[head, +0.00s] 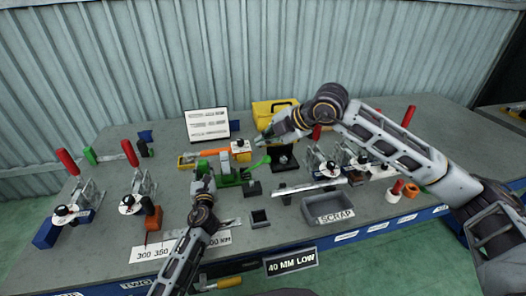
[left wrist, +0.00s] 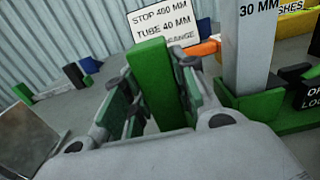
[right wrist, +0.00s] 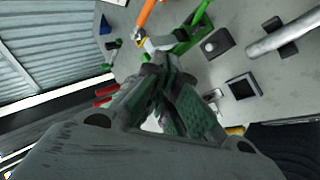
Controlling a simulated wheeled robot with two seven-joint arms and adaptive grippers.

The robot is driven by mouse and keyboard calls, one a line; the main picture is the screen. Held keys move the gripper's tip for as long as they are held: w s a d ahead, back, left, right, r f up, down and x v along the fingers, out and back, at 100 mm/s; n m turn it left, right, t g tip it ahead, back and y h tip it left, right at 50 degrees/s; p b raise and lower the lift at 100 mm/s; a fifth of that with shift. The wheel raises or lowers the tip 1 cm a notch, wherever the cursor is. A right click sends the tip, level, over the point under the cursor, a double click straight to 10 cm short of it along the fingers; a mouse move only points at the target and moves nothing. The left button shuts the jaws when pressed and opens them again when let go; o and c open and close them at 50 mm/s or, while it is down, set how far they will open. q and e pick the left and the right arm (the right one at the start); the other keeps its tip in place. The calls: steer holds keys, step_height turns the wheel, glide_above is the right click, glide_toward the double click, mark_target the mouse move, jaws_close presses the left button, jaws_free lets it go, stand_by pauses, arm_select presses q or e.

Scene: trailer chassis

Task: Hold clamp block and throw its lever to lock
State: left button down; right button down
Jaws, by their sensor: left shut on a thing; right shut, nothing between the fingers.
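The green clamp block (head: 228,179) sits on the bench in the middle of the head view. My left gripper (head: 203,171) is shut on its upright green plate (left wrist: 155,80), which stands between the fingers in the left wrist view. A grey post marked 30 MM (left wrist: 249,50) rises from a green base to the right, beside a partly cut-off OPEN/LOCK label (left wrist: 312,98). The green lever (head: 260,163) sticks out at the block's right side. My right gripper (head: 262,139) is shut and empty, above and behind the lever, apart from it.
A yellow box (head: 273,110) and a white sign (head: 207,124) stand behind. An orange bar (head: 213,152) lies behind the block. Red-handled toggle clamps (head: 133,190) stand at left, others at right. A grey scrap tray (head: 327,206) is at the front right.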

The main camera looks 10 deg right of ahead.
steer(key=w+a+r, duration=0.3)
steer(key=w+r, duration=0.1)
steer(key=r, duration=0.1)
steer(key=d+f+m+g+h, duration=0.2)
steer(key=d+f+g, duration=0.1)
steer(key=d+f, duration=0.2)
steer(key=shift+s+d+f+m, duration=0.2)
steer(key=shift+d+f+m, duration=0.15)
steer(key=shift+d, duration=0.4)
steer(key=shift+f, duration=0.15)
